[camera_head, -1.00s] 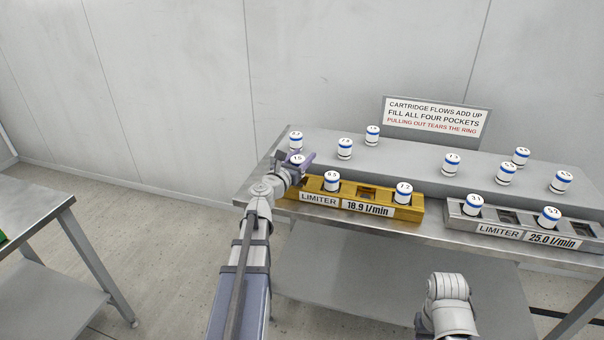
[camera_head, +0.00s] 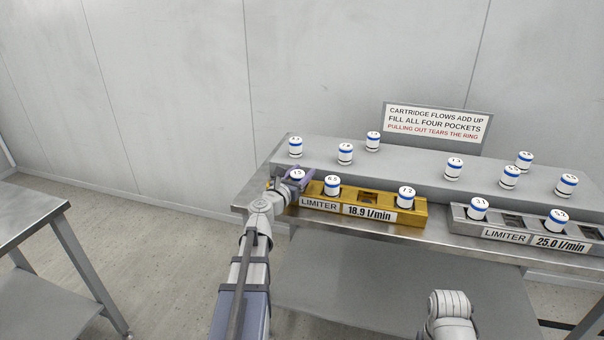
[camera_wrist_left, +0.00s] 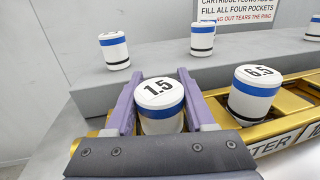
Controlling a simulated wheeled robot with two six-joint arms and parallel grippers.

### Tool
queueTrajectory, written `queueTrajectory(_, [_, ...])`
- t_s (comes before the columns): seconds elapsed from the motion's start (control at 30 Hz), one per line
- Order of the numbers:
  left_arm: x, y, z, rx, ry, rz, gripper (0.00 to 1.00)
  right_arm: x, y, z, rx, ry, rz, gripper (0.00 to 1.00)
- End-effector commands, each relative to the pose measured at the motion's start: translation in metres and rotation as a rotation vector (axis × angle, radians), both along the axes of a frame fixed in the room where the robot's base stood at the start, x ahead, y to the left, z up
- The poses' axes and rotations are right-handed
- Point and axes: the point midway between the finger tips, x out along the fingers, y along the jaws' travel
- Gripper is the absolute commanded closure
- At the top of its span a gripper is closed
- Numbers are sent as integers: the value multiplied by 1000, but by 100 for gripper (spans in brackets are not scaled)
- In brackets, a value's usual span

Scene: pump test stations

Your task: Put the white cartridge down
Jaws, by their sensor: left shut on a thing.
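My left gripper (camera_head: 296,178) is shut on a white cartridge (camera_head: 297,174) with a blue band, at the left end of the gold limiter block (camera_head: 335,204). In the left wrist view the purple fingers (camera_wrist_left: 160,108) flank this cartridge (camera_wrist_left: 160,93), marked 1.5, which stands upright. Its lower end is hidden, so I cannot tell whether it is seated in the left-end pocket. A cartridge marked 6.5 (camera_wrist_left: 254,92) sits in the pocket beside it. Another cartridge (camera_head: 406,196) sits near the block's right end, and an open pocket (camera_head: 369,197) lies between. My right gripper is out of view.
A grey limiter block (camera_head: 520,238), marked 25.0 l/min, stands to the right with two cartridges in it. Several more cartridges stand on the raised grey shelf (camera_head: 410,163) behind. A sign (camera_head: 437,122) stands at the back. Another metal table (camera_head: 25,212) is at the left.

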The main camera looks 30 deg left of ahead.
Motion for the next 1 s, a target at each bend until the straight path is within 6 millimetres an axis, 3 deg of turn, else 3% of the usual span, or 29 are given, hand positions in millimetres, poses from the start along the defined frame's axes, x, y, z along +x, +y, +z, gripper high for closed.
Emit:
queueTrajectory(0.23, [-1, -2, -7, 7, 4, -3, 100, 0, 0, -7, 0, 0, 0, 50])
queueTrajectory(0.27, [-1, -2, -8, 8, 4, -3, 44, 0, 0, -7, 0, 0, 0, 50])
queueTrajectory(0.5, [-1, -1, -7, 6, 3, -2, 17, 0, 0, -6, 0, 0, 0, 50])
queueTrajectory(1.0, [-1, -1, 5, 4, 2, -1, 16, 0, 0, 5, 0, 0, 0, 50])
